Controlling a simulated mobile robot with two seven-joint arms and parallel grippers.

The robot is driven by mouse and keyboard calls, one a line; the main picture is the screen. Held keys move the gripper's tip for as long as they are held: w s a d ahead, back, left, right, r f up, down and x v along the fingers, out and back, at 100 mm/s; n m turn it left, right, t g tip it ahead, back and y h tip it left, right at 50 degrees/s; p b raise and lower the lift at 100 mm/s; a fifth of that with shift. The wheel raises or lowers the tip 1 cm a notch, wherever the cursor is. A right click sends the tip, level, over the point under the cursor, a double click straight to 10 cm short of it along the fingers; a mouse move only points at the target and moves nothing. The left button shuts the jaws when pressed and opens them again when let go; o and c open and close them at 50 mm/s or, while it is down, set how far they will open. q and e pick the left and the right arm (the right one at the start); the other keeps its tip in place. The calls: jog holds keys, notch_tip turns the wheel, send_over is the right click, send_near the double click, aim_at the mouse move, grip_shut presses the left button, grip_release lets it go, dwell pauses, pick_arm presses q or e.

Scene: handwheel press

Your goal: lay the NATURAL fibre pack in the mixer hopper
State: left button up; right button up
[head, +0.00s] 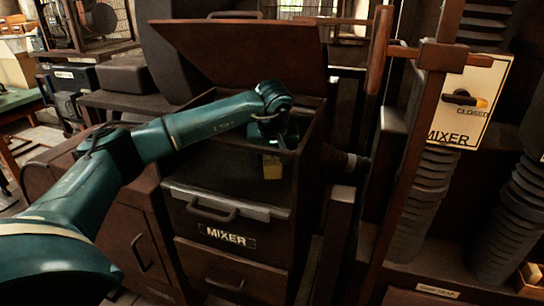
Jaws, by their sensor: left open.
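The mixer hopper (190,158) is a dark brown box above the MIXER label, with its lid (240,52) raised. My left gripper (273,146) reaches down into the hopper's open top near its right side, and its jaws are open. A small yellowish pack (272,168) shows just below the gripper, inside the hopper. No label on it can be read, so I cannot tell its kind. The fingertips are mostly hidden in shadow, and I cannot tell whether they touch the pack. My right gripper is not in view.
A drawer front with a handle (212,209) is under the hopper. An upright brown post (415,165) stands to the right, before a MIXER switch panel (468,100) reading CLOSED. Black ribbed columns (425,200) stand behind the post. The raised lid bounds the space behind my arm.

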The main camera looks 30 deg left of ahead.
pick_arm(q)
jog(key=shift+r, duration=0.1)
jog(key=shift+r, duration=0.25)
jog(key=v, duration=1.1)
jog(key=shift+r, duration=0.35)
jog(key=shift+s, duration=0.1)
